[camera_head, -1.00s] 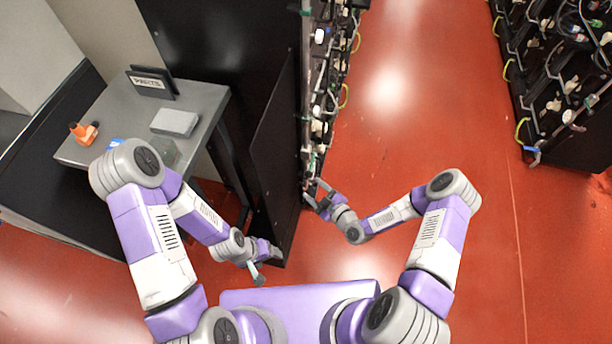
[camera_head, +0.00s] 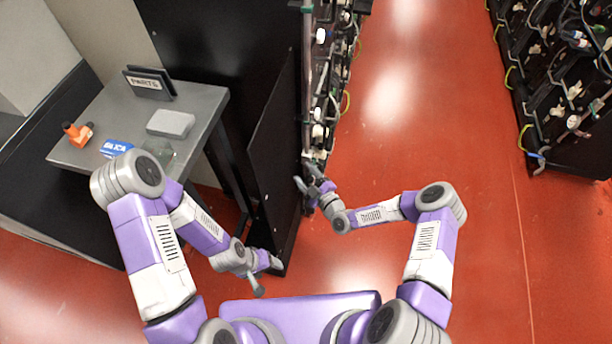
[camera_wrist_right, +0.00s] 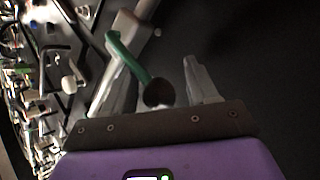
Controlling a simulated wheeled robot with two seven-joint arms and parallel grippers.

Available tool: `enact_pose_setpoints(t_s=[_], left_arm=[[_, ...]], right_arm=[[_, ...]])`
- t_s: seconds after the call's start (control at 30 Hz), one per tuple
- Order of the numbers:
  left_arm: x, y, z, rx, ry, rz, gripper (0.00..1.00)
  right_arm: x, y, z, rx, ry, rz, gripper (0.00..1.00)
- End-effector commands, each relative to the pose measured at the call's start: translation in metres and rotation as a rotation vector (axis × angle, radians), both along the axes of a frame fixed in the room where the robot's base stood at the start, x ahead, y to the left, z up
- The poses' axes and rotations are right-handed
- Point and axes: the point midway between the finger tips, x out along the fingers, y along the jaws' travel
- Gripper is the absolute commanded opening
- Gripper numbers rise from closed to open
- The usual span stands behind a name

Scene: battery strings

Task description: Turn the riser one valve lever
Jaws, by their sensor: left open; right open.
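A green valve lever (camera_wrist_right: 130,56) with a dark rounded end shows in the right wrist view, in front of a pale pipe (camera_wrist_right: 122,30). My right gripper (camera_wrist_right: 160,80) is open, and the dark end of the lever lies between its two fingers; I cannot tell if they touch it. In the head view my right gripper (camera_head: 308,177) is at the near end of the black rack, low by its vertical pipe (camera_head: 307,70); the lever is not clear there. My left gripper (camera_head: 268,277) is open and empty beside the foot of the black panel.
A grey table (camera_head: 88,130) at the left holds a parts sign (camera_head: 148,82), a grey box (camera_head: 171,123), an orange item (camera_head: 77,134) and a blue item (camera_head: 116,149). A black panel (camera_head: 272,150) stands between the arms. A second rack (camera_head: 575,120) is at the right. The red aisle (camera_head: 430,120) is clear.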

Motion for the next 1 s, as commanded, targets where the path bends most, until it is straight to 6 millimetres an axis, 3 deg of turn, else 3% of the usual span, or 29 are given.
enact_pose_setpoints(t_s=[0.1, 0.5, 0.77, 1.0], left_arm=[[0.000, 0.000, 0.000, 0.000, 0.000, 0.000, 0.67], [0.000, 0.000, 0.000, 0.000, 0.000, 0.000, 0.67], [0.000, 0.000, 0.002, 0.000, 0.000, 0.000, 0.67], [0.000, 0.000, 0.017, 0.000, 0.000, 0.000, 0.67]], right_arm=[[0.000, 0.000, 0.000, 0.000, 0.000, 0.000, 0.58], [-0.001, 0.000, -0.001, 0.000, 0.003, 0.001, 0.00], [-0.002, 0.001, -0.001, 0.003, 0.015, 0.003, 0.00], [-0.002, 0.001, 0.008, 0.028, 0.101, 0.005, 0.00]])
